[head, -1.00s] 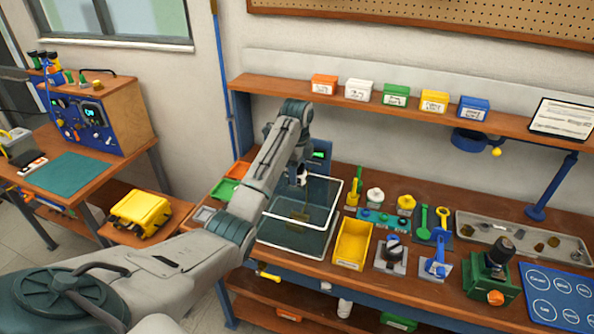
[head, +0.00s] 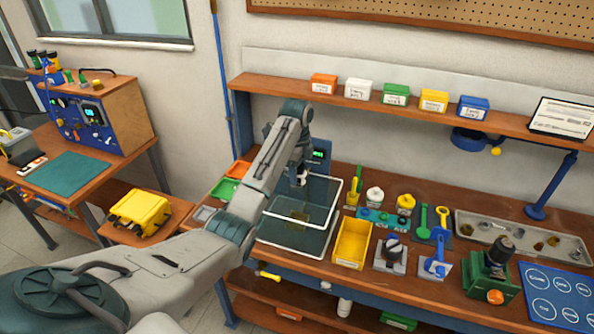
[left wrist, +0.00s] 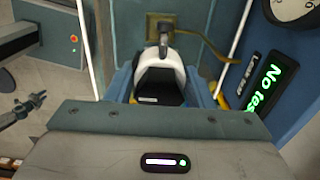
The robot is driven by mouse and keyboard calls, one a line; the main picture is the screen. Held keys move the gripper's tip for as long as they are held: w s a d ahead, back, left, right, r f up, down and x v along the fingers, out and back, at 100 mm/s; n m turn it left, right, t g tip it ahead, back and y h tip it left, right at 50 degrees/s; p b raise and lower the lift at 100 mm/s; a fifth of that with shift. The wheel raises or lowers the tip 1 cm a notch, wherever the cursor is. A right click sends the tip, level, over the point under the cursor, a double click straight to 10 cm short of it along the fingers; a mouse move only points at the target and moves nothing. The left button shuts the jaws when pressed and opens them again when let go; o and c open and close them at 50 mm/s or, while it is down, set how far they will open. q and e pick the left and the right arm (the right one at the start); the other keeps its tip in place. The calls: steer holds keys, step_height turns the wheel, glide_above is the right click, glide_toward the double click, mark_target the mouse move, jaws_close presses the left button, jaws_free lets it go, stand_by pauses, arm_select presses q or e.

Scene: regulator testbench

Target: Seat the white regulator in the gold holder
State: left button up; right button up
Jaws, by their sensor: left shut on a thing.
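The white regulator (left wrist: 164,75), with a black lower part, is in my left gripper (left wrist: 166,92) in the left wrist view. The blue-grey fingers are shut on both sides of it. In the head view the left gripper (head: 301,180) hangs above the clear-walled tank, and the regulator is small and partly hidden there. The gold holder (left wrist: 158,20) shows just beyond the regulator's top end in the left wrist view, with a grey fitting in front of it. I cannot tell whether regulator and holder touch. My right gripper is not in view.
The clear tank (head: 329,247) has white edge rails around the work area. A blue test unit (left wrist: 262,65) with a green-lit display and gauge stands close on the right. A yellow bin (head: 352,244) and several tools fill the bench to the right.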

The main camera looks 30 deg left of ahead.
arm_select(q)
step_height(320, 180, down, 9)
stand_by(7.6)
